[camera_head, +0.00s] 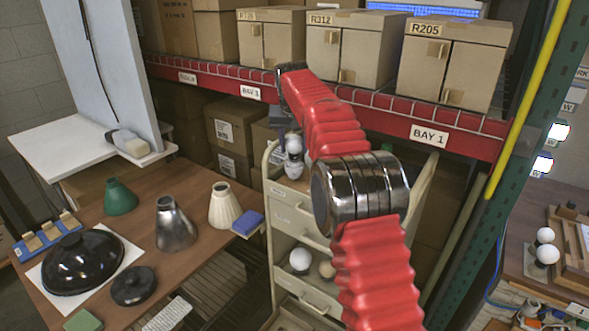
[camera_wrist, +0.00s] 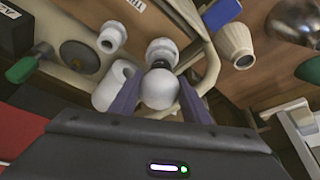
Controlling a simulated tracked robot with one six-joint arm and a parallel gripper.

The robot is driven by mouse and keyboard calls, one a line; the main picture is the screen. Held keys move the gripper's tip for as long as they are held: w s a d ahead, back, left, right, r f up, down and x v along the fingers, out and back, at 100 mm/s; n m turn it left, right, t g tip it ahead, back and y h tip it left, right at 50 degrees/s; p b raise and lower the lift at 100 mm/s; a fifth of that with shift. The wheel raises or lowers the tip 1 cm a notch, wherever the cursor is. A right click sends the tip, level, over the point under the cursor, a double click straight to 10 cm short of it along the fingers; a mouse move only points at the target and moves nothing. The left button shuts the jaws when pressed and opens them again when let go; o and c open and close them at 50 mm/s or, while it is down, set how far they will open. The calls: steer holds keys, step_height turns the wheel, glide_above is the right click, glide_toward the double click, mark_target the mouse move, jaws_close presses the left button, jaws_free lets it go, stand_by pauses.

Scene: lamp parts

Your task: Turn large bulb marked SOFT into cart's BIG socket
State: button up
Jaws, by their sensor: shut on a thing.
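A round white bulb (camera_wrist: 159,88) sits between the two purple fingers of my gripper (camera_wrist: 160,100), which is shut on it. No marking is readable on the bulb. Just beyond it in the wrist view is a white round socket (camera_wrist: 162,49), with a dark part between the two. I cannot tell whether the bulb's base touches or is inside the socket. In the head view, the bulb (camera_head: 294,144) shows small over the top of the cream cart (camera_head: 292,205), with white fittings below it. My red arm hides part of the cart top. The BIG label is not readable.
A second white fitting (camera_wrist: 112,37) and a white cylinder (camera_wrist: 113,86) stand close by on the cart. A white globe (camera_head: 300,260) lies on a lower cart shelf. Lampshades, including a green one (camera_head: 120,196), stand on the left table. A boxed shelf rises behind.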

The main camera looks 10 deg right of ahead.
steer(key=shift+o, duration=0.2)
steer(key=shift+f, duration=0.35)
steer(key=shift+m, duration=0.4)
steer(key=shift+a+m+g+h, duration=0.1)
steer(key=shift+m+g+h, duration=0.35)
steer(key=shift+m, duration=1.1)
steer(key=shift+a+m+g+h, duration=0.1)
steer(key=shift+m+g+h, duration=0.15)
steer(key=shift+m+h, duration=0.85)
steer(key=shift+c, duration=0.2)
steer(key=shift+m+y, duration=0.45)
steer(key=o, duration=0.8)
steer(key=shift+w, duration=0.1)
steer(key=shift+r, duration=0.1)
steer(key=shift+d, duration=0.1)
